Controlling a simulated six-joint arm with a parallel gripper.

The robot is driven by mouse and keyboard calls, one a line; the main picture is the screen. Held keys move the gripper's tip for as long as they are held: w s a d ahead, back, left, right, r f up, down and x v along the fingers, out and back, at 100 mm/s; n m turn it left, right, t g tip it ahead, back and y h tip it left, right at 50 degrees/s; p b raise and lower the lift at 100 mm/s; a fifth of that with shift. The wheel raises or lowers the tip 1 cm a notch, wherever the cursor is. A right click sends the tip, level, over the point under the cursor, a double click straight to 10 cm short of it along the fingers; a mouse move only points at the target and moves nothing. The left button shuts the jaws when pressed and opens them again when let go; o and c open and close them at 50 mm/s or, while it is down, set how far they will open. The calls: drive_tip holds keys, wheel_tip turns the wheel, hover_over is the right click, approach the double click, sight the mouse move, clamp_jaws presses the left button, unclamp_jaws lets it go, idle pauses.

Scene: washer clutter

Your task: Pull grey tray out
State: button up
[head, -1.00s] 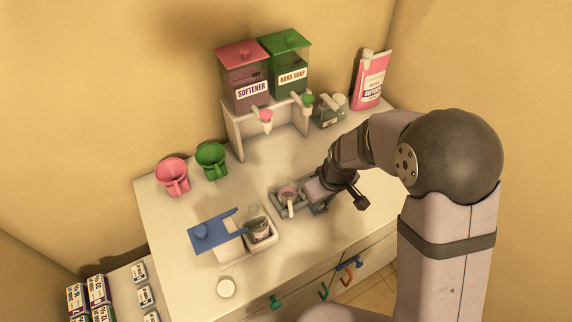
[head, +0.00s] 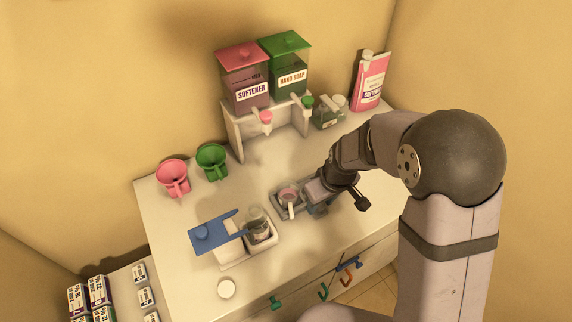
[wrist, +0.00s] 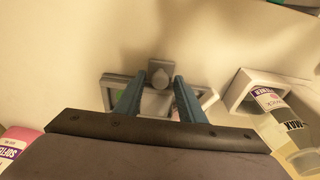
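In the wrist view the tray (wrist: 111,80) shows behind and beside the blue fingers of my gripper (wrist: 160,82). A grey knob (wrist: 160,70) stands at the fingertips, with one finger on each side. I see no clear gap between fingers and knob, but whether they grip it is unclear.
A white tray (head: 232,258) with a jar and a blue slide (head: 203,233) sits to the left. The dispenser stand (head: 238,136) is behind; a pink pack (head: 371,80) is at back right. Counter front is mostly clear.

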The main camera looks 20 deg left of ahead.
drive_tip(key=shift+r+p, duration=2.85)
drive_tip(key=shift+r, duration=0.9)
drive_tip(key=shift+s+d+f+m, duration=0.2)
drive_tip(key=shift+s+m, duration=0.2)
drive_tip(key=shift+m, duration=0.3)
drive_tip(key=s+d+m+g+h, duration=0.1)
drive_tip(key=s+d+m+g, duration=0.1)
drive_tip(key=s+d, duration=0.3)
drive_tip(key=s+d+m+g+h, duration=0.1)
drive_tip(key=s+d+g, duration=0.15)
drive_tip(key=s, duration=0.55)
drive_tip(key=d+r+m+t+b, duration=0.1)
drive_tip(key=d+r+m+t, duration=0.2)
drive_tip(key=d, duration=0.8)
drive_tip(key=shift+s+d+r+m, duration=0.15)
drive_tip(key=shift+s+r+m, duration=0.15)
drive_tip(key=shift+r+m, duration=0.55)
